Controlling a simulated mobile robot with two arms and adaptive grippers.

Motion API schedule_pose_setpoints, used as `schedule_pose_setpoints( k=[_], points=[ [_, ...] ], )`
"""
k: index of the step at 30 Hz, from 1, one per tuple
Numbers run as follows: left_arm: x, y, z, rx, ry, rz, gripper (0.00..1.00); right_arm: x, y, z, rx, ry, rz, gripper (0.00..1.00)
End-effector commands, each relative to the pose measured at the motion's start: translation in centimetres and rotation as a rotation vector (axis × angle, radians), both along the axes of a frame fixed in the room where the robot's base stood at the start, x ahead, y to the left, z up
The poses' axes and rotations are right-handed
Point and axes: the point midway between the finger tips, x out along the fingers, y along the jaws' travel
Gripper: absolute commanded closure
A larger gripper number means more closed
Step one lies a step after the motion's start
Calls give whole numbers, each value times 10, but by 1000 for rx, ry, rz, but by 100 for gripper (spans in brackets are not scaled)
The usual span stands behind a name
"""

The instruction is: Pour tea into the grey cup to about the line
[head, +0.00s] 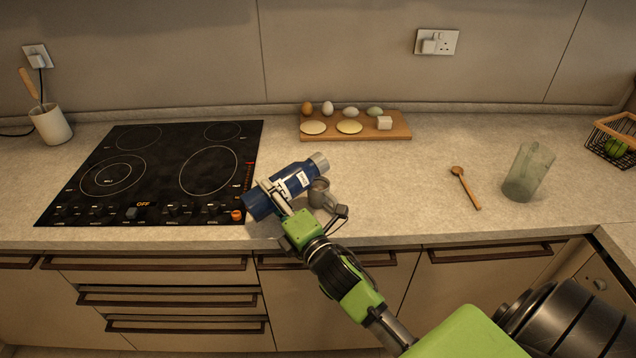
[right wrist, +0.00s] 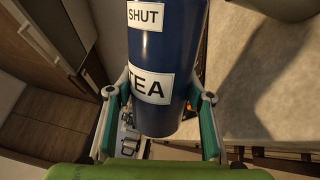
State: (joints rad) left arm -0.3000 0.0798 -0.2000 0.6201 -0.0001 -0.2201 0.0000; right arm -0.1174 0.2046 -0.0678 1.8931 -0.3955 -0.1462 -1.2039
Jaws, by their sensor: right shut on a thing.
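My right gripper (head: 276,193) is shut around a blue flask (head: 284,186) with a grey top and white labels. The flask is strongly tilted, its top end toward the upper right, above the front of the counter. In the right wrist view, the flask (right wrist: 160,65) sits between both fingers, and its labels read "SHUT" and "TEA". The grey cup (head: 320,194) stands just right of and below the flask's top, partly hidden by it. I see no stream of tea. The cup's line and inside are not clear. My left gripper is not in view.
A black hob (head: 152,171) lies to the left. A wooden board (head: 356,124) with eggs and other small items is behind. A wire basket (head: 613,140) is far right.

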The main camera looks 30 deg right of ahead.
Motion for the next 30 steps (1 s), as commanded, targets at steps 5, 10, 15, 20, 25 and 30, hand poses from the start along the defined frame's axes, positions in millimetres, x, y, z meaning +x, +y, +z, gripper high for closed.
schedule_pose_setpoints(
  k=[5,10,15,20,25,30],
  points=[
    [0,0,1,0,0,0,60,0,0,5,4,-8,1,100],
    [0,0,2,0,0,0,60,0,0,6,9,-8,1,100],
    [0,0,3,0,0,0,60,0,0,6,14,-7,2,100],
    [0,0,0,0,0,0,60,0,0,3,9,-8,1,100],
    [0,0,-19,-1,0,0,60,1,-2,-21,-306,-17,2,100],
    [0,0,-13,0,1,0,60,1,-3,-16,-352,-20,0,100]
  ],
)
